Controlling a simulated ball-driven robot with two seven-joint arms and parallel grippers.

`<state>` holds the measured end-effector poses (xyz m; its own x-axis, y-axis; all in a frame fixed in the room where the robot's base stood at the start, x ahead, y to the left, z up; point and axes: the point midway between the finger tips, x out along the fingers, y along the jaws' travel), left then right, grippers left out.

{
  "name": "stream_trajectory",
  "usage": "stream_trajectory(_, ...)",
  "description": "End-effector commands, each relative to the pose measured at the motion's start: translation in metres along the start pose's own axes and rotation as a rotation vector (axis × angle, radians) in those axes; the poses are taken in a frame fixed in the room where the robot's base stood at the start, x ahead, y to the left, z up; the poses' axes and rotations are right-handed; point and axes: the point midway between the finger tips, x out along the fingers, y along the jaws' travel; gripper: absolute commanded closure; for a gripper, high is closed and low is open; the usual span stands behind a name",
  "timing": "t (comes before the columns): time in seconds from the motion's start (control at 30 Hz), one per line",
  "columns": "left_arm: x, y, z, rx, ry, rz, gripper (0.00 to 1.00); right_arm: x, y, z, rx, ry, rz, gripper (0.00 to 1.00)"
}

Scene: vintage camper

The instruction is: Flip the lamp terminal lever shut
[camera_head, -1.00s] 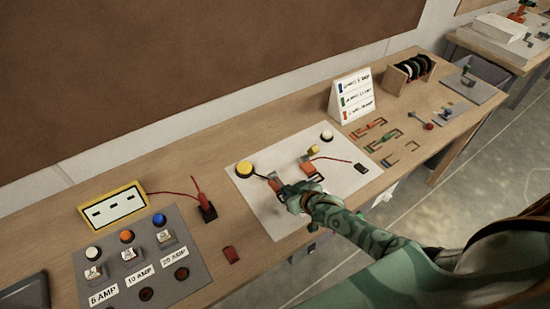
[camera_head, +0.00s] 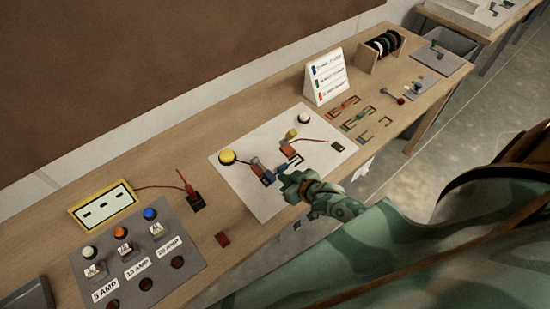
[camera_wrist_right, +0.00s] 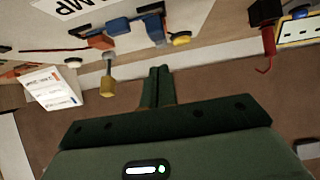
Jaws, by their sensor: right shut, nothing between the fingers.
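A blue piece (camera_head: 267,176) lies between the terminals on the front side. A yellow-tipped lever (camera_head: 291,133) stands up at the right terminal; its yellow knob (camera_wrist_right: 107,88) and grey stem show in the right wrist view. My right gripper (camera_head: 284,180) is shut and empty, just in front of the terminals; its fingers (camera_wrist_right: 158,72) point at the board. My left gripper is out of view.
A grey fuse panel (camera_head: 192,252) and a yellow-framed meter (camera_head: 101,204) sit left. A red-and-black clip (camera_head: 192,195) lies between panel and board. A label stand (camera_head: 325,76) and spool rack (camera_head: 382,52) stand behind right.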

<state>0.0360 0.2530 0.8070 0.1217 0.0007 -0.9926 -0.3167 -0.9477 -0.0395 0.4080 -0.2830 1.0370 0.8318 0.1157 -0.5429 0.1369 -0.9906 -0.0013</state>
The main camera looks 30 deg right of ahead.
Motion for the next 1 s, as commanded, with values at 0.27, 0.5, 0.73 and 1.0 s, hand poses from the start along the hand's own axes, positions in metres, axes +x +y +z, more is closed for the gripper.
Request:
stream_trajectory(0.27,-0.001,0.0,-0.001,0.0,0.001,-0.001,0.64,-0.03,0.0,0.009,0.0,0.004,0.0,1.0)
stream_trajectory(0.5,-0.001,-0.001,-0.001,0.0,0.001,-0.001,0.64,-0.033,0.001,0.01,0.0,0.005,0.001,1.0)
stream_trajectory(0.73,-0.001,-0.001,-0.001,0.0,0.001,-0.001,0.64,-0.032,0.001,0.009,0.0,0.005,0.001,1.0)
stream_trajectory(1.0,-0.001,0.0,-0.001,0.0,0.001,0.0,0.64,-0.032,0.007,0.028,-0.076,-0.037,0.015,1.0)
